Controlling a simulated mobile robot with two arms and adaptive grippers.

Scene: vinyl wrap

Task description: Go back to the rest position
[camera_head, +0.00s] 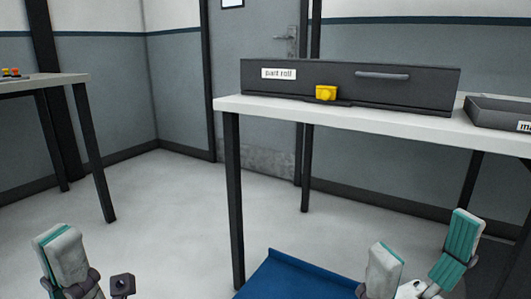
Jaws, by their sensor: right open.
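My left gripper (88,262) is at the bottom left, low over the floor. One pale grey finger with a teal edge shows, and a small dark part stands beside it. Its lower part is cut off by the frame, and I cannot tell how wide its jaws are. My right gripper (425,235) is at the bottom right, in front of the white table. Its two pale and teal fingers are spread apart with nothing visible between them.
The white table (400,121) holds a dark box (340,80) labelled "part roll", a yellow piece (325,93) at its front and a dark tray (490,113). A blue panel (290,275) is below. Another table (45,84) stands left. Open floor (170,210) lies between.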

